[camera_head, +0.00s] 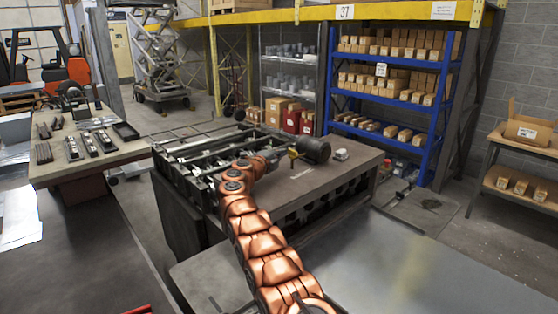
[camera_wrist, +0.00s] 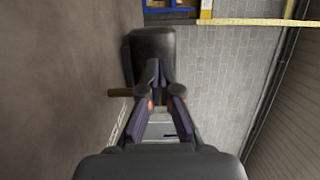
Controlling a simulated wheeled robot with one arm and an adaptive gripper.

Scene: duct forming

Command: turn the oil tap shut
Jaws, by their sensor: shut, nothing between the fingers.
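In the head view a dark cylindrical drum (camera_head: 316,150) lies on the workbench, with a small brass tap (camera_head: 293,156) at its left end. My gripper (camera_head: 279,154) is at the end of the copper-coloured arm, just left of the tap. In the wrist view my gripper (camera_wrist: 163,80) is shut and empty, its fingertips in front of the dark drum (camera_wrist: 150,42). A brown bar, seemingly part of the tap (camera_wrist: 121,93), sticks out left of the fingers. The fingers hide the rest of it, and I cannot tell whether they touch it.
The workbench (camera_head: 340,171) carries a metal frame with rollers (camera_head: 200,152) on its left and a small pale item (camera_head: 341,154) right of the drum. A blue shelf with boxes (camera_head: 390,90) stands behind. A table with tools (camera_head: 80,158) is at left.

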